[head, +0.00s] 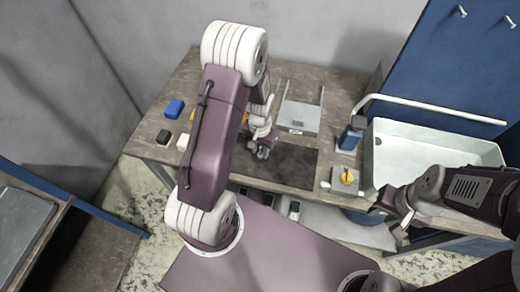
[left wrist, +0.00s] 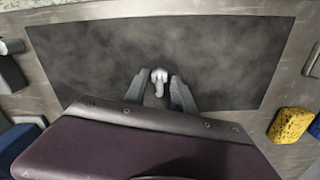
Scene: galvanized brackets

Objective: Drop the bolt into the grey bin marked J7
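The bolt (left wrist: 158,78) is pale metal with a rounded head. In the left wrist view it is over the dark mat (left wrist: 90,55), between the fingers of my left gripper (left wrist: 160,93). A gap shows on each side of it, so the fingers look open around it. In the head view my left gripper (head: 262,150) is low over the mat (head: 290,165), and the bolt cannot be made out. A grey box (head: 298,117) stands behind the mat; no J7 mark is readable. My right gripper (head: 390,220) is open and empty at the table's front right.
A large pale tray (head: 435,140) lies at the right beside a dark blue bottle-like object (head: 351,134) and a yellow object (head: 347,177). Blue (head: 174,109), black (head: 163,137) and pale blocks sit at the left. A yellow sponge (left wrist: 290,125) shows in the left wrist view.

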